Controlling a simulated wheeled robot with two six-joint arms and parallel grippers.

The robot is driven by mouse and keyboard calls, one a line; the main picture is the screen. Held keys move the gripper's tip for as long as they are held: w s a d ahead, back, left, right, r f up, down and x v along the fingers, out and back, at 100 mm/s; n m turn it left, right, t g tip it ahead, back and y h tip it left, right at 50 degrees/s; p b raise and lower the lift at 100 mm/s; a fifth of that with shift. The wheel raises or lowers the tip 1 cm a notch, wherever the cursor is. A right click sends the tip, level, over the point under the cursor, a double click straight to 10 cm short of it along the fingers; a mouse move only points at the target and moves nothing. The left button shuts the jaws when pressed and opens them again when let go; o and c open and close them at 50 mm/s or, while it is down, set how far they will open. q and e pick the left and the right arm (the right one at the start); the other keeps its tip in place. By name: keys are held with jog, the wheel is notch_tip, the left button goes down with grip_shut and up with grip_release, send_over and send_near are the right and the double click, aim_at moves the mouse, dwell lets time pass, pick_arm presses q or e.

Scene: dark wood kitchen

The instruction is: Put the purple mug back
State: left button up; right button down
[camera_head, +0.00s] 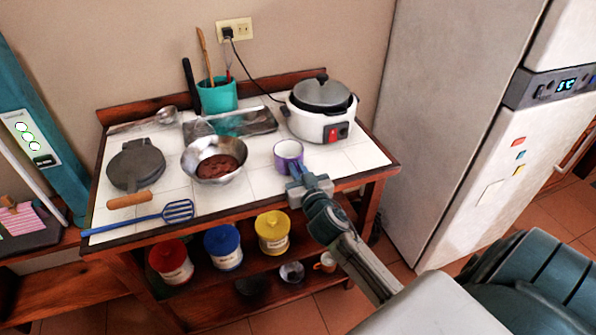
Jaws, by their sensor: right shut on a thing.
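The purple mug (288,151), with a white inside, is upright at the front right part of the white tiled tabletop (350,158). My right gripper (296,172) reaches in from the lower right and is shut on the near side of the mug. Its fingertips are partly hidden against the mug, and I cannot tell whether the mug's base touches the tiles. My left gripper is not in view.
A metal bowl of brown mix (214,160) is left of the mug. A white rice cooker (320,108) stands behind it. A blue slotted spatula (140,220) lies at the front left. Colored canisters (272,232) and an orange mug (326,262) are below. A fridge (450,120) stands right.

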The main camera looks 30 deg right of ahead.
jog(key=shift+f, duration=0.2)
jog(key=c, duration=1.5)
grip_release()
jog(key=shift+r, duration=0.1)
jog(key=shift+s+r, duration=0.1)
jog(key=shift+r, duration=0.05)
jog(key=b+v, duration=0.3)
jog(key=v, duration=0.9)
jog(key=shift+b, duration=0.3)
